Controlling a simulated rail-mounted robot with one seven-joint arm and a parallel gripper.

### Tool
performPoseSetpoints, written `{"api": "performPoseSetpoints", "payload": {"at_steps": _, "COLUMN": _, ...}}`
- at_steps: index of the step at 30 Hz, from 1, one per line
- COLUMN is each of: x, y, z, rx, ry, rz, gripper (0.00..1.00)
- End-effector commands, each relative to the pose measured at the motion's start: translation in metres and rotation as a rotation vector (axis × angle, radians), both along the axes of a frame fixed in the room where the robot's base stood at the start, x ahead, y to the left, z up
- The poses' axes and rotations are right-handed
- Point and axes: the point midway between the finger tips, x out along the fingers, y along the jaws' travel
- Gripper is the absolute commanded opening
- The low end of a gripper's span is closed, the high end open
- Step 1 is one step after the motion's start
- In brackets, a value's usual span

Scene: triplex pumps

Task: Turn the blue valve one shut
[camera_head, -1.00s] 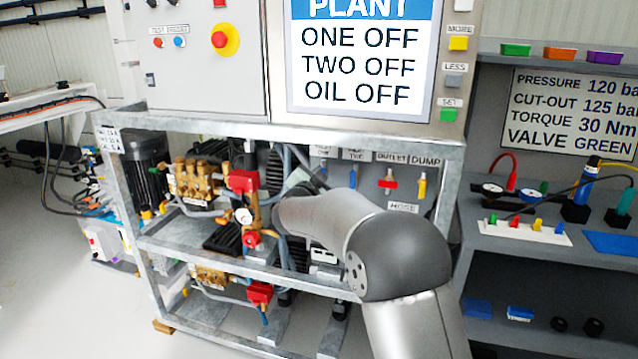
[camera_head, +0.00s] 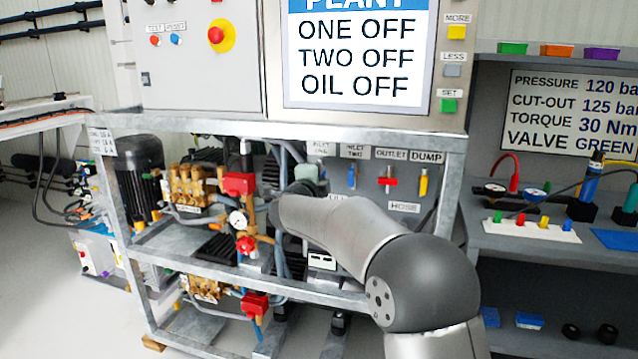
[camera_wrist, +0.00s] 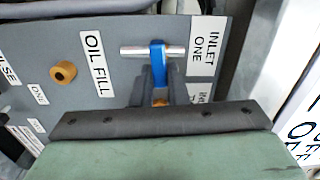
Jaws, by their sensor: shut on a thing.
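The blue valve handle (camera_wrist: 158,62) is at the upper middle of the wrist view, at a short silver pipe (camera_wrist: 135,51) beside the INLET ONE label (camera_wrist: 203,52). The handle appears to run across the pipe. My gripper (camera_wrist: 159,85) is shut on the handle, with one dark finger on each side of it. The fingertips are close to the grey panel. In the head view my arm and gripper body cover the valve, and the fingers are hidden. The INLET ONE label shows there above my wrist (camera_head: 320,147).
An OIL FILL label (camera_wrist: 96,62) and a brass knob (camera_wrist: 63,72) are beside the valve. Red (camera_head: 388,181) and yellow (camera_head: 423,182) valves are to the right in the head view. A frame shelf (camera_head: 200,258) and pump parts (camera_head: 190,185) crowd the left and below.

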Motion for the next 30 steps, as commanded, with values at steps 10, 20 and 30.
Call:
{"api": "performPoseSetpoints", "payload": {"at_steps": 10, "x": -0.0002, "y": 0.0007, "z": -0.0033, "rx": 0.087, "ry": -0.016, "rz": 0.001, "gripper": 0.00}}
{"api": "performPoseSetpoints", "payload": {"at_steps": 20, "x": -0.0003, "y": 0.0008, "z": -0.0031, "rx": 0.094, "ry": -0.017, "rz": 0.001, "gripper": 0.00}}
{"api": "performPoseSetpoints", "payload": {"at_steps": 30, "x": -0.0002, "y": 0.0004, "z": -0.0022, "rx": 0.091, "ry": -0.018, "rz": 0.001, "gripper": 0.35}}
